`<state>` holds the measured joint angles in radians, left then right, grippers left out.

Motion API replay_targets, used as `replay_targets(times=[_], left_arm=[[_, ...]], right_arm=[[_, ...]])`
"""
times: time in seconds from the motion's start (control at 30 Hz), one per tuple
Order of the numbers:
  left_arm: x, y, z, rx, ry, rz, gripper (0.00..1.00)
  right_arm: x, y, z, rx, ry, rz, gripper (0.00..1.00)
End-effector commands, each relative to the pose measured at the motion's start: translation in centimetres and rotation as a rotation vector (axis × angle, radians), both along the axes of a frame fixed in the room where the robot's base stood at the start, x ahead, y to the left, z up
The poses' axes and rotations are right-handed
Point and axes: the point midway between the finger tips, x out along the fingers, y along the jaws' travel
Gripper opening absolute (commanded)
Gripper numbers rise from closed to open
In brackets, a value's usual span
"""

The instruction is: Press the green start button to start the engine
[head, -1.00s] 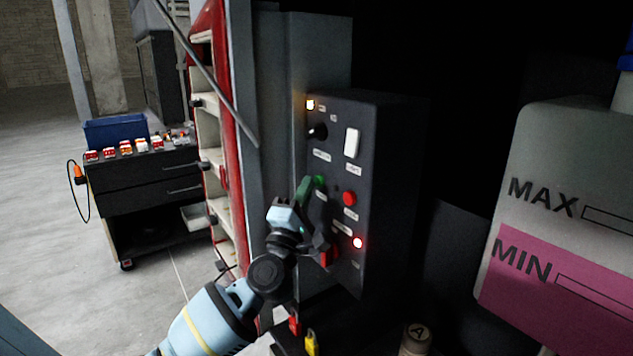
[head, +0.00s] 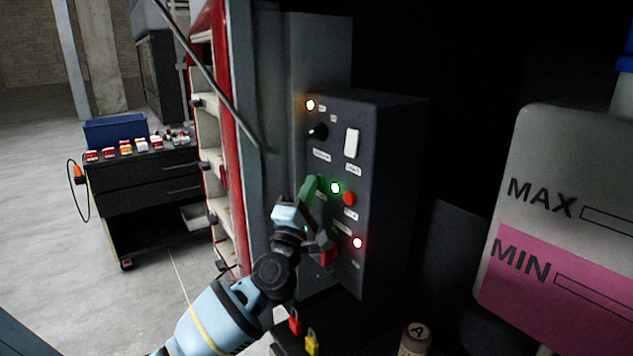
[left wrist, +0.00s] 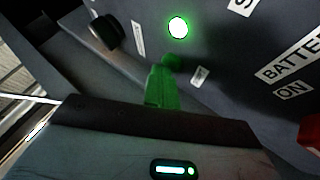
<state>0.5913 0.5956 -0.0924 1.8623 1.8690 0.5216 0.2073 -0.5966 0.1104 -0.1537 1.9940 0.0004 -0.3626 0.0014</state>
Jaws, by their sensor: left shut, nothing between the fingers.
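The control box (head: 395,150) stands at the centre of the head view. The green start button (left wrist: 172,62) shows partly in the left wrist view, just beyond my fingertips; in the head view my fingers hide it. My left gripper (head: 315,183) has green fingers, shut and empty, with the tips at the button. I cannot tell for sure whether they touch it. The fingers also show in the left wrist view (left wrist: 163,88). A round green lamp (head: 335,187) beside the fingers glows brightly, also in the left wrist view (left wrist: 178,27). My right gripper is not in view.
The box also carries a red button (head: 348,198), a lit red lamp (head: 358,243), a lit amber lamp (head: 310,104), a black knob (head: 318,131) and a white rocker (head: 352,142). A fluid tank (head: 560,160) stands right. A tool cart (head: 145,190) stands far left.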

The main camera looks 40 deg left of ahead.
Motion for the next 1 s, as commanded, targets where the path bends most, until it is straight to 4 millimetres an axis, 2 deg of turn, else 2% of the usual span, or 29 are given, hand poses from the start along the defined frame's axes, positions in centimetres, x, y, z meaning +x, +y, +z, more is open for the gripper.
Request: replay_targets(times=[0.5,1.0], left_arm=[[0.0,-0.1,0.0,0.001,0.001,-0.002,0.00],[-1.7,0.4,0.0,0.001,0.000,-0.001,0.00]], right_arm=[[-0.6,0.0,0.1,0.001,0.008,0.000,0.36],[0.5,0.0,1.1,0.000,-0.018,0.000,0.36]])
